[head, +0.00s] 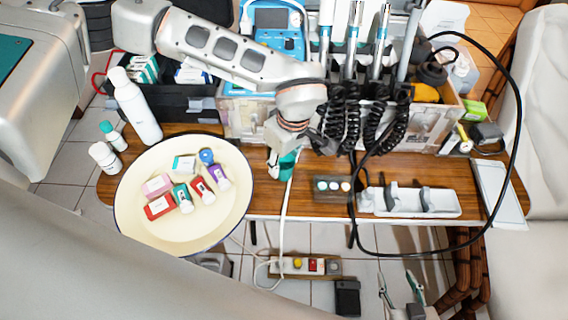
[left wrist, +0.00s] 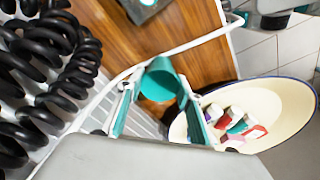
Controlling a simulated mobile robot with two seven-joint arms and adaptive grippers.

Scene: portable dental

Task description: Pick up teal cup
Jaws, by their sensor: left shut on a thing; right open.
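I cannot tell whether the cup touches the table. My right gripper (head: 402,288) is open and empty at the bottom of the head view, in front of the table and away from the cup.
A cream plate (head: 135,222) with several small coloured tubes lies left of the cup. Behind are a dental unit with coiled black hoses (head: 345,115) and a white bottle (head: 136,106). A white cable passes beside the cup.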

